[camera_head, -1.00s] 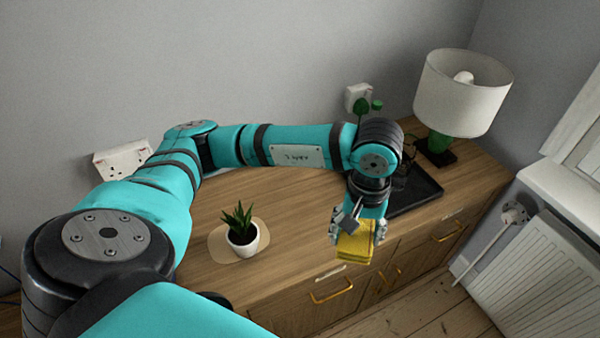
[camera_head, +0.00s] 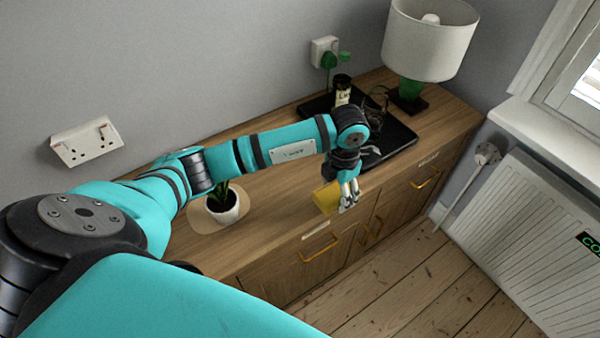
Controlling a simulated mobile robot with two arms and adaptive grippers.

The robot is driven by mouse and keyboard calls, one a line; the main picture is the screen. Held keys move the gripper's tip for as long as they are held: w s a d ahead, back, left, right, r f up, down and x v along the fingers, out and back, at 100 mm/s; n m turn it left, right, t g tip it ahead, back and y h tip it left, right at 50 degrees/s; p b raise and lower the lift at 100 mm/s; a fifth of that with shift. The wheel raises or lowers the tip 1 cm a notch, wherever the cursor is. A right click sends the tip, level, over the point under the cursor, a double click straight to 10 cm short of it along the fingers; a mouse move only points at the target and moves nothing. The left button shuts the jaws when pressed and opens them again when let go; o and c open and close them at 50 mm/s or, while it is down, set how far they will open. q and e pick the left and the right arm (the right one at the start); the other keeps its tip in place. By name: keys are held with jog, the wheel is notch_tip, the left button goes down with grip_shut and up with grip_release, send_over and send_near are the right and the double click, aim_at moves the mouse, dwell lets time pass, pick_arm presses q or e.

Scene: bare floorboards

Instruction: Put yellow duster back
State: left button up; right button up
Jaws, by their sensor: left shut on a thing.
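The yellow duster (camera_head: 326,198) is a folded yellow cloth near the front edge of the wooden sideboard (camera_head: 265,222). My left gripper (camera_head: 348,201) is shut on the duster, which shows to the left of the fingers. The fingers point downward over the sideboard's front edge, and part of the duster is hidden behind them. I cannot tell whether the duster touches the sideboard top. My right gripper is not in view.
A black tray (camera_head: 398,140) with a dark bottle (camera_head: 342,90) and a cable lies behind the gripper. A lamp (camera_head: 428,40) stands at the right end. A potted plant (camera_head: 222,210) stands left on a mat. A radiator (camera_head: 540,235) is at the right.

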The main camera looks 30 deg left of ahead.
pick_arm(q)
jog(key=b, duration=0.3)
send_over(300, 180)
jog(key=shift+f, duration=0.7)
notch_tip(300, 180, down, 4)
jog(key=shift+r+b, duration=0.25)
jog(key=shift+b, duration=0.8)
jog(key=o, duration=1)
jog(key=shift+f, duration=0.1)
jog(key=shift+o, duration=0.2)
